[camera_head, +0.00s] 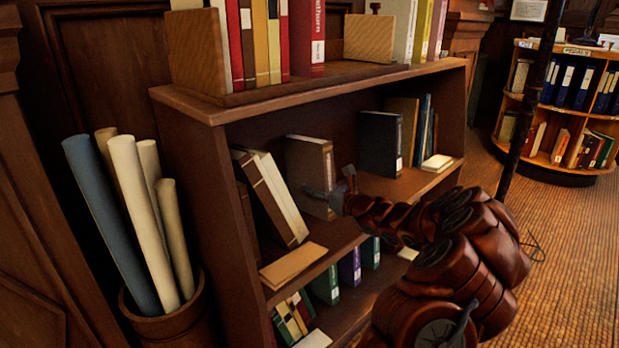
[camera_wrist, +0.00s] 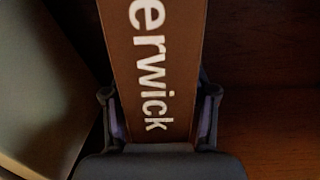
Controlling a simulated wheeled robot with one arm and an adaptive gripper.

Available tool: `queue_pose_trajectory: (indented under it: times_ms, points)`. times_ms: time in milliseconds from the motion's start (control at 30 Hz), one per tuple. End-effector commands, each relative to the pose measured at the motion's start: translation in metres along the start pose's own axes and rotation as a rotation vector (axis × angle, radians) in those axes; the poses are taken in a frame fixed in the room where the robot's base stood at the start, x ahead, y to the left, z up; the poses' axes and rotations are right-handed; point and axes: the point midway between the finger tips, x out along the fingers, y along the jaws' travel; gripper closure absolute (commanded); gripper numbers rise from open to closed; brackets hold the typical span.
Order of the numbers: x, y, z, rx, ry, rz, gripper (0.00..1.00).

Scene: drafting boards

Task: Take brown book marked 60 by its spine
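A brown book (camera_head: 308,168) stands upright on the middle shelf, with a pale label on its spine; no number 60 is readable. My gripper (camera_head: 336,196) is at the lower part of its spine, with one finger on each side. In the wrist view, the brown spine (camera_wrist: 155,70) with white letters "erwick" runs down between the fingers of my gripper (camera_wrist: 160,112). Both fingers are very close to the spine's edges; whether they press on it cannot be told. The lower end of the spine is hidden by my gripper.
Leaning books (camera_head: 270,195) stand left of the brown book, and a dark book (camera_head: 380,143) stands to its right. A flat tan book (camera_head: 292,264) lies at the shelf's front edge. The upper shelf board (camera_head: 330,85) is overhead. Rolled papers (camera_head: 140,215) stand at left.

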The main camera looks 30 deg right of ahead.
Motion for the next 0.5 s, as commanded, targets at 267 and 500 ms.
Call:
queue_pose_trajectory:
  times_ms: [267,500]
  points:
    - [-0.0002,-0.0001,-0.0001,0.0,0.0,0.0,0.75]
    - [-0.0003,-0.0002,-0.0001,0.0,0.0,0.0,1.0]
